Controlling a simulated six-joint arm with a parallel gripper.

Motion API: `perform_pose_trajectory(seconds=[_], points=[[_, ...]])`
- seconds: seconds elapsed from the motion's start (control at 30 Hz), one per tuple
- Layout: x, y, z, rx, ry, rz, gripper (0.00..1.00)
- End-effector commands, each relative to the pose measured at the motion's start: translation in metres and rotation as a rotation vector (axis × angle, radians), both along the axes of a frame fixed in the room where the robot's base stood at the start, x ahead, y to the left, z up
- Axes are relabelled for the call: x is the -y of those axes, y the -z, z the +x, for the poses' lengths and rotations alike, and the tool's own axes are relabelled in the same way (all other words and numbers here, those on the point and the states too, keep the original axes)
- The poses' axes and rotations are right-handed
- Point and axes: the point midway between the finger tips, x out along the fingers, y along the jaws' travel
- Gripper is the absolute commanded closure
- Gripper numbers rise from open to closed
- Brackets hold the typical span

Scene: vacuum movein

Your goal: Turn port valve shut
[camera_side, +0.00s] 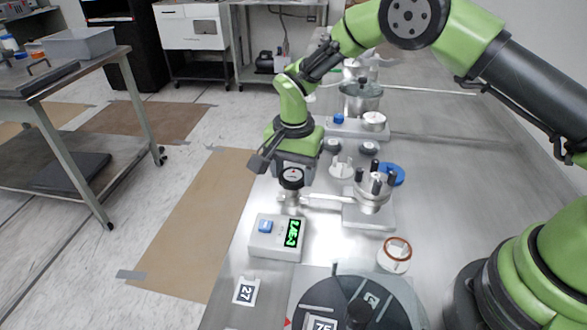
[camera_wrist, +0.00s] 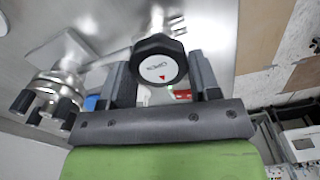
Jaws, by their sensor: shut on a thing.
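The port valve has a round black knob with a white cap. In the wrist view the knob (camera_wrist: 160,60) sits between my two fingers, its cap showing lettering that looks like "OPEN" and a small red triangle. In the side view the knob (camera_side: 292,178) is on top of a metal fitting, from which a pipe runs right to the vacuum chamber (camera_side: 372,190). The chamber is a metal vessel with several black clamp knobs, also at left in the wrist view (camera_wrist: 52,88). My gripper (camera_side: 287,172) points down and is shut on the valve knob.
A gauge box (camera_side: 278,238) with a blue button and green digits stands just in front of the valve. A copper-rimmed ring (camera_side: 394,254) and a dark round device (camera_side: 355,300) are nearer. A blue ring (camera_side: 391,174) and a pot (camera_side: 361,98) stand farther back.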

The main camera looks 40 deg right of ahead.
Motion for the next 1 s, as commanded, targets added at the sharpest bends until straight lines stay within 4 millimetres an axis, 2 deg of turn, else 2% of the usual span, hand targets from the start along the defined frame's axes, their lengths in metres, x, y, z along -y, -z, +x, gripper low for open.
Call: perform_pose_trajectory(seconds=[0.43, 0.47, 0.57, 0.87, 1.0], points=[[0.0, 0.0, -0.001, -0.003, 0.015, 0.001, 0.67], [0.0, 0.0, -0.001, -0.003, 0.015, 0.001, 0.41], [0.0, 0.0, 0.0, -0.003, 0.013, 0.001, 0.18], [0.0, -0.002, 0.0, 0.0, 0.011, 0.0, 0.18], [0.0, -0.017, 0.001, 0.003, 0.011, 0.001, 0.18]])
